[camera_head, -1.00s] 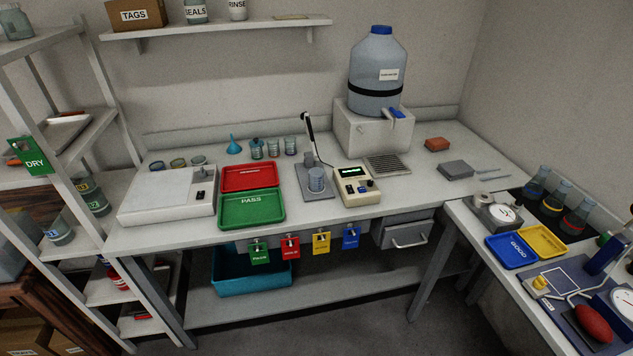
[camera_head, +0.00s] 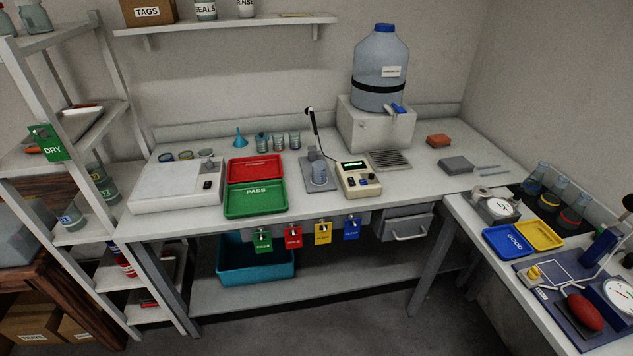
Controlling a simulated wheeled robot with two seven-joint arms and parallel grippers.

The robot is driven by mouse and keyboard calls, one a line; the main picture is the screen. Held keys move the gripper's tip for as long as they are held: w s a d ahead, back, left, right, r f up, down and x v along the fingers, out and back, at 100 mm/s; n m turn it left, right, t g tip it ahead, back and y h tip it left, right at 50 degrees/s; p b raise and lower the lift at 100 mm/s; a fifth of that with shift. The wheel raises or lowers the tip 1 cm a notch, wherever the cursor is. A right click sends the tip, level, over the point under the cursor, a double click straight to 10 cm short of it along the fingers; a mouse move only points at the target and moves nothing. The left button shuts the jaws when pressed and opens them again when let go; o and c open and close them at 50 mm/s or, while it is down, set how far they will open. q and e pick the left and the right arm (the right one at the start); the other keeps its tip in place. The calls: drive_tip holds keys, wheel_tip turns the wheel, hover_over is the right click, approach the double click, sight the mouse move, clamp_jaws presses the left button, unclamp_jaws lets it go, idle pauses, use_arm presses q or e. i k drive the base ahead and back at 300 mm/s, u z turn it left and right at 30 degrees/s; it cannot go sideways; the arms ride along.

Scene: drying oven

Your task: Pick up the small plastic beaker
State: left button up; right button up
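Several small beakers stand on the back of the white bench. A row of clear ones includes a beaker (camera_head: 294,141) at the right end, one (camera_head: 279,143) in the middle and one (camera_head: 262,143) at the left with something blue at its top. I cannot tell which of these is plastic. Neither of my grippers is in view.
A red tray (camera_head: 255,168) and a green PASS tray (camera_head: 255,199) lie front of the row. Bench space at the right is partly clear.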

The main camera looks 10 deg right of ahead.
sight(319, 172)
drive_tip(key=k, duration=1.15)
drive_tip(key=u, duration=0.5)
drive_tip(key=i, duration=0.5)
drive_tip(key=u, duration=0.7)
drive_tip(key=i, duration=0.9)
drive_tip(key=z, duration=0.6)
drive_tip(key=i, duration=0.6)
drive_tip(key=z, duration=0.6)
